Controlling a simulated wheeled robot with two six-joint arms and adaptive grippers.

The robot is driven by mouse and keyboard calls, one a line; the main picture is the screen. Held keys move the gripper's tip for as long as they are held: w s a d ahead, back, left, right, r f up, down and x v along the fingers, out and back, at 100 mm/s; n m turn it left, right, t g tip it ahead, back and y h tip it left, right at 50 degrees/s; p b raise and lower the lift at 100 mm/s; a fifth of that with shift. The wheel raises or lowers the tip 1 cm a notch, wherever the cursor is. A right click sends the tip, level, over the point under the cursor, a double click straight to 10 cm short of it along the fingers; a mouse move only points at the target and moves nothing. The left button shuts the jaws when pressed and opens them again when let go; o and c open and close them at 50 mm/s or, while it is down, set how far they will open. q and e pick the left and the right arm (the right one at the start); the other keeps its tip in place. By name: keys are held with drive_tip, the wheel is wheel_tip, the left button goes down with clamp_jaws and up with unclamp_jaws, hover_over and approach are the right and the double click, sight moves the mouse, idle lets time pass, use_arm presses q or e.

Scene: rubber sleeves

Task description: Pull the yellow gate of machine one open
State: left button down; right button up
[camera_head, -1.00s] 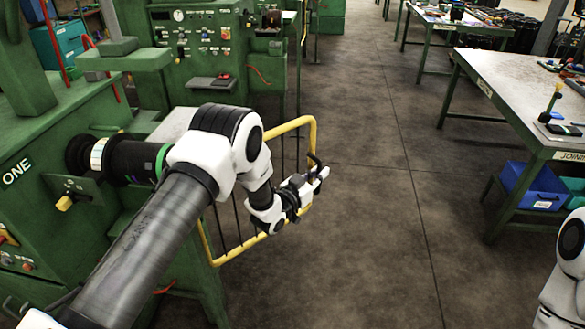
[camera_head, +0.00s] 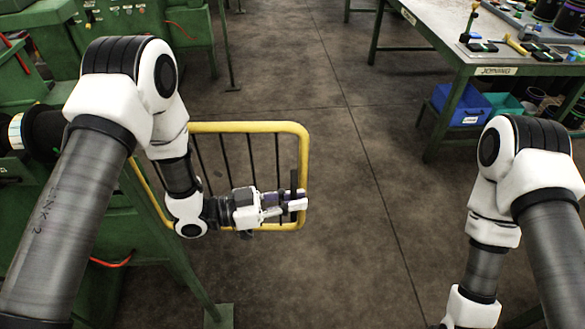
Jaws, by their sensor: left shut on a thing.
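The yellow gate (camera_head: 250,127) of the green machine is a rounded yellow frame with dark vertical bars. It stands out from the machine over the floor, left of the picture's middle. My left gripper (camera_head: 292,202) is at the gate's free right side, low near its lower right corner. It is shut on the gate, and the fingers and a dark upright piece hide part of the frame there. My left forearm and wrist cover the gate's left part. My right arm is at the right, and its gripper is out of the picture.
Machine one's green body and legs (camera_head: 165,232) stand at the left. At the right is a work table (camera_head: 493,71) with parts on it and a blue bin (camera_head: 462,105) below. The concrete floor (camera_head: 345,215) between is clear.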

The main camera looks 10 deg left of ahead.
use_arm(q)
drive_tip(key=s+a+m+g+h, duration=0.1)
drive_tip(key=s+g, duration=0.3)
drive_tip(key=s, duration=0.4)
drive_tip(key=shift+s+m, duration=0.35)
drive_tip(key=shift+m, duration=0.55)
drive_tip(key=shift+a, duration=0.1)
drive_tip(key=c, duration=1.2)
unclamp_jaws()
drive_tip(key=shift+a, duration=0.1)
drive_tip(key=a, duration=0.8)
drive_tip(key=s+a, duration=0.1)
drive_tip(key=a, duration=0.3)
drive_tip(key=shift+s, duration=0.1)
